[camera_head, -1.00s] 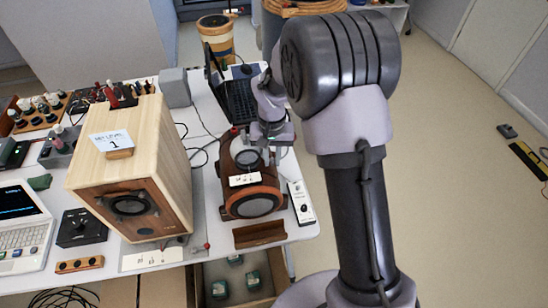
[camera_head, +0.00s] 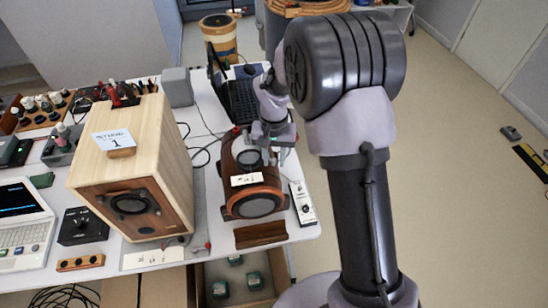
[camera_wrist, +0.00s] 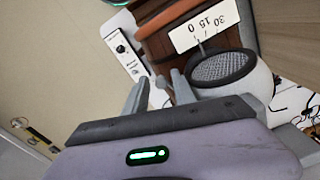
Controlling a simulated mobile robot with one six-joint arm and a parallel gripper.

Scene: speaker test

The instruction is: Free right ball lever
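The red-brown speaker (camera_head: 238,205) stands on the table with a round grille at its front and a paper scale card (camera_head: 247,179) on top. My gripper (camera_head: 272,158) is low over its upper right side. In the wrist view, the card (camera_wrist: 197,33) reads 30 15 0 upside down, beside a dark mesh dome in a pale ring (camera_wrist: 262,84). A small pale ball (camera_wrist: 162,82) shows between the two fingers of my gripper (camera_wrist: 160,88). The fingers are apart, with gaps beside the ball. The ball's stem and any contact are unclear.
A large wooden speaker (camera_head: 130,165) stands left of the red-brown one. A white switch box (camera_head: 302,203) lies close on the right, near the table edge. A brown wooden block (camera_head: 260,234) sits in front. A laptop (camera_head: 240,100) is behind.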

